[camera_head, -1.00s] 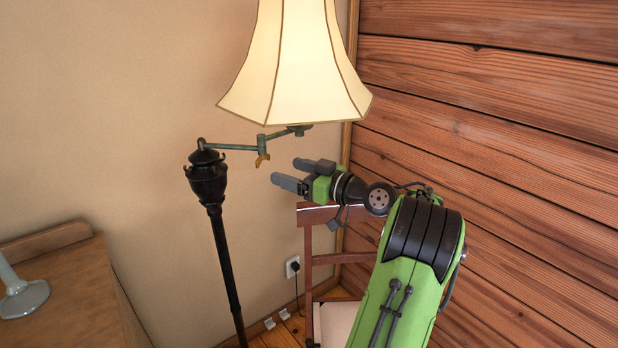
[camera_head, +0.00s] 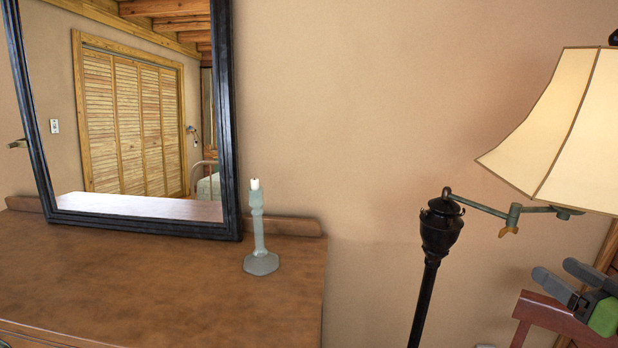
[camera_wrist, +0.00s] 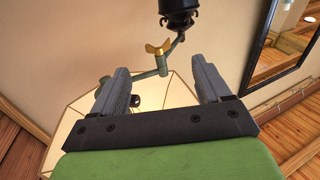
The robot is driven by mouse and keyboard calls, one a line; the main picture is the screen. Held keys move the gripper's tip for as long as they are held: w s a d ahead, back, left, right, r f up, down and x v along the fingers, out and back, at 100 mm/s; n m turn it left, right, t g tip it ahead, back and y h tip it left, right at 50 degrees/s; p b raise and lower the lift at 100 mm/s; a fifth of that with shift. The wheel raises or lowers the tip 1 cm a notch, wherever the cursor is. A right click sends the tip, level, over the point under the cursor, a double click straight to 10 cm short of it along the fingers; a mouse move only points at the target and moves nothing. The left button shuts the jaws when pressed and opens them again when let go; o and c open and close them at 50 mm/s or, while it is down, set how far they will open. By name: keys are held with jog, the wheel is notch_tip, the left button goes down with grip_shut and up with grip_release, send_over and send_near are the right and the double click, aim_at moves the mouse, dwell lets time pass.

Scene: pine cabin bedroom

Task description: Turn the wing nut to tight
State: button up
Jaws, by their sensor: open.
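The brass wing nut (camera_head: 508,231) hangs under the elbow joint of the green swing arm (camera_head: 483,207) on the black floor lamp (camera_head: 440,222). In the wrist view the wing nut (camera_wrist: 158,48) shows ahead of the fingers, a little left of the midline between them. My gripper (camera_head: 560,276) is at the right edge of the head view, below and right of the wing nut. It also fills the lower part of the wrist view (camera_wrist: 163,85). Its two grey fingers are apart with nothing between them, and they do not touch the wing nut.
The cream lampshade (camera_head: 570,130) hangs close above my gripper. A dark red wooden frame (camera_head: 545,312) stands below it. A dresser (camera_head: 180,275) at left carries a mirror (camera_head: 232,130) and a candlestick (camera_head: 259,240). The wall between mirror and lamp is bare.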

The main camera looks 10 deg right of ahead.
jog(key=w+a+n+g+y+p, duration=0.15)
jog(key=w+a+g, duration=0.3)
jog(key=a, duration=0.75)
jog(key=w+a+g+p, duration=0.2)
jog(key=w+a+g, duration=0.25)
jog(key=a, duration=0.85)
jog(key=s+a+g+h+p, duration=0.2)
jog(key=s+a+p, duration=0.1)
jog(key=s+a, duration=0.6)
jog(key=s+a+f+m+g+p, duration=0.1)
jog(key=s+a+m, duration=0.1)
jog(key=s, duration=1)
jog(key=shift+a+h+p, duration=0.3)
jog(key=shift+h+p, duration=0.05)
